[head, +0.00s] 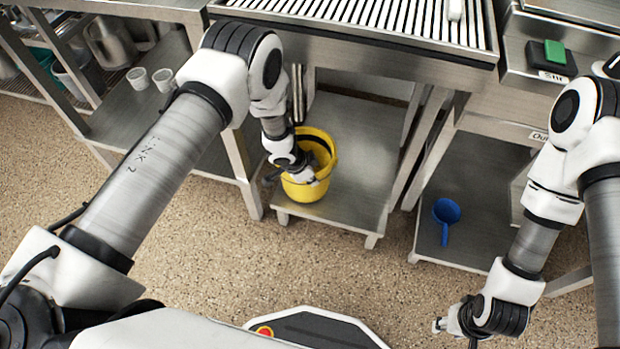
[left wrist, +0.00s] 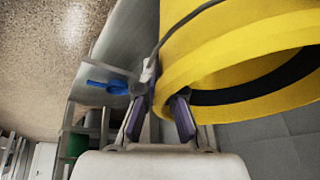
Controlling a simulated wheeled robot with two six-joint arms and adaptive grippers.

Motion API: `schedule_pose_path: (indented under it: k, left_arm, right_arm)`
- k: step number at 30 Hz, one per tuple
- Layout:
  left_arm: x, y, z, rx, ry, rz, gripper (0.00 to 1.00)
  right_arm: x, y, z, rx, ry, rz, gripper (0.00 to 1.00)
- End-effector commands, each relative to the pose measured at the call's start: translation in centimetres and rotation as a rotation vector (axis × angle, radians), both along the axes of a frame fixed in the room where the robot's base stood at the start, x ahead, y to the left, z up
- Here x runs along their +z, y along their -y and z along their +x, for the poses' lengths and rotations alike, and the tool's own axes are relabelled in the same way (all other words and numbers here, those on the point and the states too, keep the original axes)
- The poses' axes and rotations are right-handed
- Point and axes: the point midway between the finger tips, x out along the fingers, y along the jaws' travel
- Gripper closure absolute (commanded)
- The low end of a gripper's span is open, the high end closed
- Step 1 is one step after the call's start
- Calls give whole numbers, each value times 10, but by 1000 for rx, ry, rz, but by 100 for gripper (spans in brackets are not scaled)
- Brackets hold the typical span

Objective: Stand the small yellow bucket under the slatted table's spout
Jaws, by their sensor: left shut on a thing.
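The yellow bucket (head: 323,180) is at the left front of the lower shelf (head: 357,170) beneath the slatted table (head: 370,18). It looks roughly upright; I cannot tell if its base touches the shelf. My left gripper (head: 303,174) is at its near-left side, shut on it. In the left wrist view the fingers (left wrist: 160,118) are at the rim of the bucket (left wrist: 220,45), with its wire handle close by. A thin vertical metal piece (head: 297,92), perhaps the spout, hangs behind my left wrist, above the bucket. My right gripper (head: 440,325) is low at the right, away from everything; its jaws are too small to read.
A blue scoop (head: 446,211) lies on the right lower shelf (head: 475,225). White cups (head: 138,78) stand on the left shelf. Table legs (head: 240,165) flank the bucket's shelf. The speckled floor in front is clear.

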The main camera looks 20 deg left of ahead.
Motion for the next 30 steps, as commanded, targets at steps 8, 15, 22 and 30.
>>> schedule_pose_path:
  k: [8, 15, 22, 30]
  left_arm:
    - [0, 0, 1, -1, 1, -1, 100]
    - [-3, 0, 0, -1, 1, -1, 100]
    - [-7, 0, 0, -1, 1, -1, 100]
    - [-11, 0, 0, -1, 1, -1, 100]
  right_arm:
    - [0, 0, 0, 0, 0, 0, 60]
    - [-2, 0, 0, 0, 0, 0, 60]
    - [-5, 0, 0, 0, 0, 0, 60]
    - [-7, 0, 0, 0, 0, 0, 60]
